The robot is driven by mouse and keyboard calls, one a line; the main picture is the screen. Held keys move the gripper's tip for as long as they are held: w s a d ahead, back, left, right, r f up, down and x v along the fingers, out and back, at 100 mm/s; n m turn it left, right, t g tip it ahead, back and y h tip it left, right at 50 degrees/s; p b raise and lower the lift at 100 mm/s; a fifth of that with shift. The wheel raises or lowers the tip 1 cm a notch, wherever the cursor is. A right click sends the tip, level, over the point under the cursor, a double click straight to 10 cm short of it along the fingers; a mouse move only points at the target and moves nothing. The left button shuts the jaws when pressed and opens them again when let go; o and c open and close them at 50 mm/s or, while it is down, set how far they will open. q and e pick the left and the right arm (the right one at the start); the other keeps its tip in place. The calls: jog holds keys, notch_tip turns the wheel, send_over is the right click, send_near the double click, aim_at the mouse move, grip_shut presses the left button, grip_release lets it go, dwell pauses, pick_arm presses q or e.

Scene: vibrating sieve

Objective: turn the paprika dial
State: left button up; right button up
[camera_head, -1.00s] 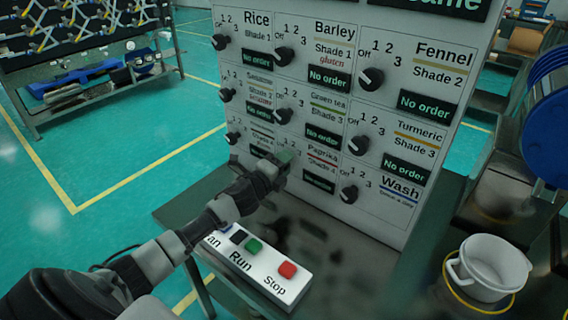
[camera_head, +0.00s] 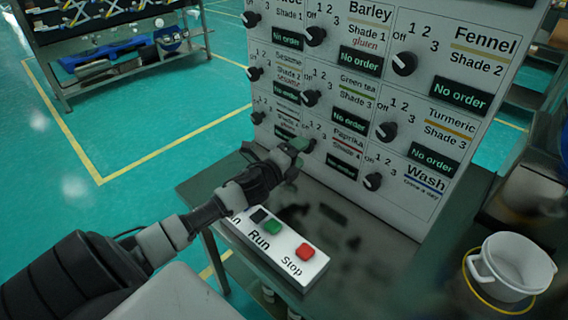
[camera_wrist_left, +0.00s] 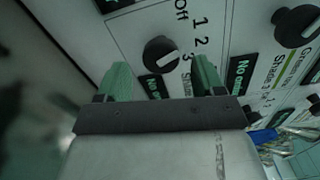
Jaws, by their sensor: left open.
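The paprika dial (camera_head: 309,147) is a black knob on the white panel, left of the Paprika label (camera_head: 349,140) in the head view. The name beside that dial is not readable. My right gripper is not in view.
The turmeric dial (camera_head: 386,131), green tea dial (camera_head: 310,98) and wash dial (camera_head: 373,181) are close around. A white box with a green Run button (camera_head: 272,228) and red Stop button (camera_head: 305,252) lies below my left arm. A white pot (camera_head: 511,267) stands at right.

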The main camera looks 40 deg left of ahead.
pick_arm(q)
jog(key=s, duration=0.6)
jog(key=shift+s+a, duration=0.25)
jog(key=shift+s, duration=0.15)
jog(key=shift+f, duration=0.1)
